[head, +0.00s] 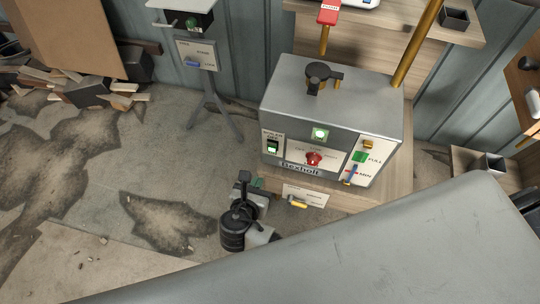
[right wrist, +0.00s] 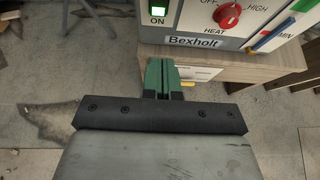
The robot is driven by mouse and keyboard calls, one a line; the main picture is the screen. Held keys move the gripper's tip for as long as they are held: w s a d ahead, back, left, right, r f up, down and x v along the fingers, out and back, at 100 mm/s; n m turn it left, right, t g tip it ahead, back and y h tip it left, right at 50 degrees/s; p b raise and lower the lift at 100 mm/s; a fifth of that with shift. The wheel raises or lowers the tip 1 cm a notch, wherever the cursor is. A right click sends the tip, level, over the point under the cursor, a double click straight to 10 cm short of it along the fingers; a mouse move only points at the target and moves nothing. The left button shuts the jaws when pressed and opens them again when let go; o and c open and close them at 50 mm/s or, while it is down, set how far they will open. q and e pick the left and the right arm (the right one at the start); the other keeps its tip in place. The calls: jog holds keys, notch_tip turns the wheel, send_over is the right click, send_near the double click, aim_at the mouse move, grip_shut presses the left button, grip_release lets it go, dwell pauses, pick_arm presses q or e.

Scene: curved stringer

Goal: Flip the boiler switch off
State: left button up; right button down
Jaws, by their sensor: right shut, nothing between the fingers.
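The boiler (head: 330,92) is a grey box with a white front panel on a wooden stand. Its boiler switch (head: 272,146) is at the left of the panel, lit green. In the right wrist view the switch (right wrist: 158,11) shows at the top edge with ON printed below it; its upper part is cut off. My right gripper (head: 257,184) is below and slightly left of the switch, apart from it. In the right wrist view its green fingers (right wrist: 162,66) are shut and empty, pointing toward the boiler's lower front. My left gripper is not in view.
A red heat knob (head: 314,158), a green lamp (head: 320,134) and coloured sliders (head: 354,168) share the panel. The wooden stand (head: 370,195) is beneath. Wood scraps (head: 90,90) lie far left.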

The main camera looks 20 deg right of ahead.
jog(key=shift+r, duration=0.4)
jog(key=shift+w+f, duration=0.1)
jog(key=shift+w, duration=0.05)
jog(key=b, duration=0.1)
send_near(272, 146)
jog(key=x, duration=0.3)
jog(key=b+x, duration=0.1)
jog(key=x, duration=0.2)
jog(key=shift+f, duration=0.3)
jog(key=shift+w+d+r, duration=0.1)
jog(key=shift+w+d, duration=0.2)
jog(key=shift+w, duration=0.1)
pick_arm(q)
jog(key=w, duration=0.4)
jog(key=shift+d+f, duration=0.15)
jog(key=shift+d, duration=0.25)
